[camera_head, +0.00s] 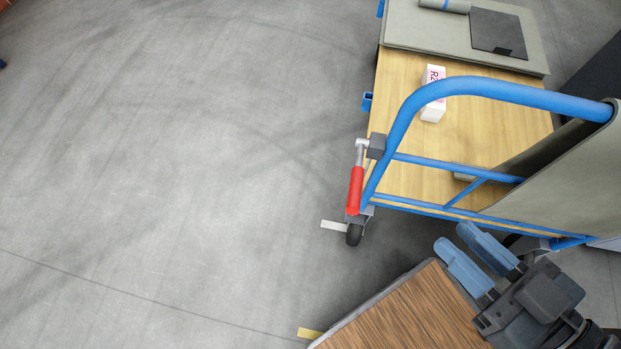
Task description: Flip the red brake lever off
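The red brake lever (355,190) is at the left front corner of a cart with a blue tubular handle (480,86). Its red grip hangs down from a grey metal bracket (376,146), above a black caster wheel (354,234). My gripper (458,243) is at the lower right, with two blue fingers pointing up and left. The fingers are apart with a gap between them and nothing held. The gripper is to the right of and below the lever, well apart from it.
The cart's wooden deck (405,85) carries a white box (433,94) and grey-green sheets (410,25). A grey-green panel (570,175) leans at the right by the handle. A brown wood-grained surface (400,315) is at the bottom. Grey floor (160,170) is clear at left.

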